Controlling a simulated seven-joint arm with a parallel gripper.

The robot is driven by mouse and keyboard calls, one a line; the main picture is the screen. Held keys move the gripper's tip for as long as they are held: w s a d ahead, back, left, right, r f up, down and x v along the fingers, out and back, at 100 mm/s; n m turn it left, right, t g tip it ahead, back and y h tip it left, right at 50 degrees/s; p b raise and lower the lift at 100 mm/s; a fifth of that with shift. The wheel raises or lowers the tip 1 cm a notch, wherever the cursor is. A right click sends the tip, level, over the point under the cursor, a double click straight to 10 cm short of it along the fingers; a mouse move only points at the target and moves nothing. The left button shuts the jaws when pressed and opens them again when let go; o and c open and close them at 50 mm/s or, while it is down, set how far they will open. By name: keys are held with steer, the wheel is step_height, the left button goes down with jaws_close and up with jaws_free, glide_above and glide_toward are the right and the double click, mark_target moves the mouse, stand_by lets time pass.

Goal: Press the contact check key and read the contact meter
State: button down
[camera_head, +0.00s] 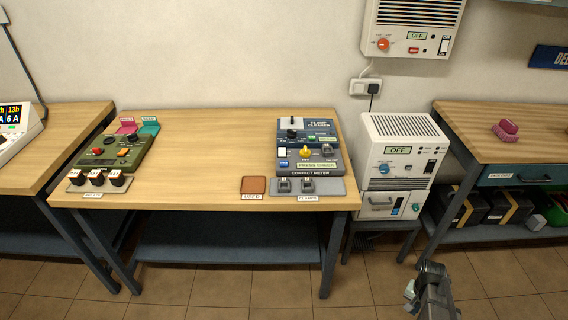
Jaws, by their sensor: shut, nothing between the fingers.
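The contact meter (310,173) is a grey box on the right part of the middle bench. Its face has a lit strip (317,164) that seems to read "PRESS CHECK". A yellow knob or button (305,152), a small white part and a dark part sit on its top. I cannot tell which of these is the contact check key. My gripper (424,280) is at the lower right, in front of and below the bench, well apart from the meter. It is shut and empty.
A clamp tray (336,188) lies in front of the meter, with a brown pad (254,185) to its left. A clamp cleaner (306,125) stands behind. A green device (113,153) is on the left. White cabinets (402,136) stand right of the bench. The bench middle is clear.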

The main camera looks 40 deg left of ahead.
steer(key=w+a+r+t+y, duration=0.1)
steer(key=w+a+r+t, duration=0.35)
steer(key=a+r, duration=1.1)
steer(key=w+a+r+t+y, duration=0.1)
steer(key=w+a+r, duration=0.7)
steer(key=a+r, duration=0.7)
step_height(320, 180, up, 12)
steer(key=n+t+h, duration=0.1)
steer(key=n+t, duration=0.3)
steer(key=n, duration=0.4)
glide_above(281, 163)
steer(key=shift+d+r, duration=0.1)
steer(key=shift+r, duration=0.05)
steer(key=shift+h, duration=0.3)
steer(key=shift+f, duration=4.4)
steer(key=shift+f, duration=0.2)
steer(key=shift+f, duration=0.25)
